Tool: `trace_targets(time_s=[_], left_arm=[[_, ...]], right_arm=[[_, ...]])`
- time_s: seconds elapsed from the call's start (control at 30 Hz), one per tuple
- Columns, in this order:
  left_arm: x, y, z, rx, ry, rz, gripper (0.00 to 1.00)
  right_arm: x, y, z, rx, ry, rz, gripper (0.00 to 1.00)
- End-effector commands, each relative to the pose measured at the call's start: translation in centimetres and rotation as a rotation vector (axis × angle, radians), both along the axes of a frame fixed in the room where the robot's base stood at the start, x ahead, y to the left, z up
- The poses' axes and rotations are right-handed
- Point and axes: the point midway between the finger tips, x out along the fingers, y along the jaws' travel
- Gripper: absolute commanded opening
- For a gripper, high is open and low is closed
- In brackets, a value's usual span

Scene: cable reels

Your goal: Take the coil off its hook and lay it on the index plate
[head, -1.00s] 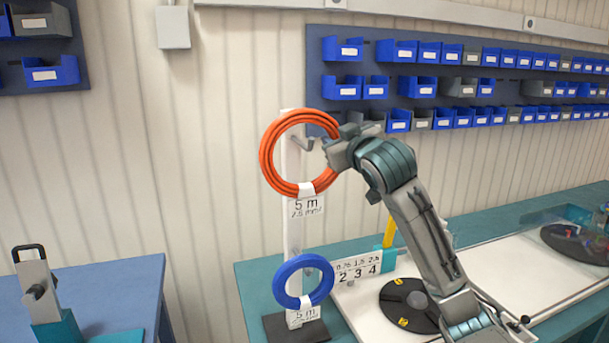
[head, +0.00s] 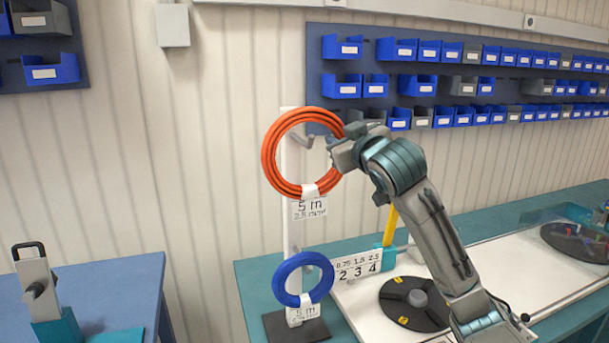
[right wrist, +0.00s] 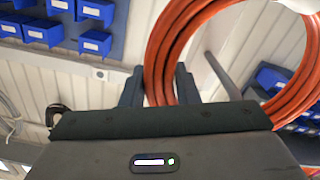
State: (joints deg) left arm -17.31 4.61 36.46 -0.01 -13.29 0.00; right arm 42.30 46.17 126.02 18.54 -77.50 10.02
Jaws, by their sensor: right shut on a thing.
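An orange coil (head: 270,165) with a white band and a "5 m" tag is at the top of a white upright post (head: 292,230). My right gripper (head: 338,152) is shut on the coil's right side. In the right wrist view, the two fingers (right wrist: 158,90) straddle the orange strands. The grey hook (head: 304,140) shows inside the ring's opening, and a grey rod (right wrist: 222,76) also shows there in the right wrist view. The index plate (head: 410,309) is a black disc with yellow marks and a grey hub, on the white bench top. My left gripper is not in view.
A blue coil (head: 281,283) hangs lower on the same post, above its dark base. A numbered sign (head: 358,270) and a yellow upright (head: 390,226) stand behind the plate. Blue and grey bins (head: 425,85) line the wall. A second disc (head: 575,243) lies at far right.

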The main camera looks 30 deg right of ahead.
Motion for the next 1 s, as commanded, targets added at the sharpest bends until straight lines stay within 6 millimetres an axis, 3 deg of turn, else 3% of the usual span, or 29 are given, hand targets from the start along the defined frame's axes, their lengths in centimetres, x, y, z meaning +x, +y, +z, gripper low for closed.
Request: trace_targets(time_s=[0.57,1.0], left_arm=[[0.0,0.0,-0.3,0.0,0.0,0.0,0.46],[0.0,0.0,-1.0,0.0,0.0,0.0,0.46]], right_arm=[[-1.0,0.3,0.1,-0.001,-0.003,0.0,0.0],[-3.0,0.7,0.0,-0.003,-0.003,-0.001,0.0]])
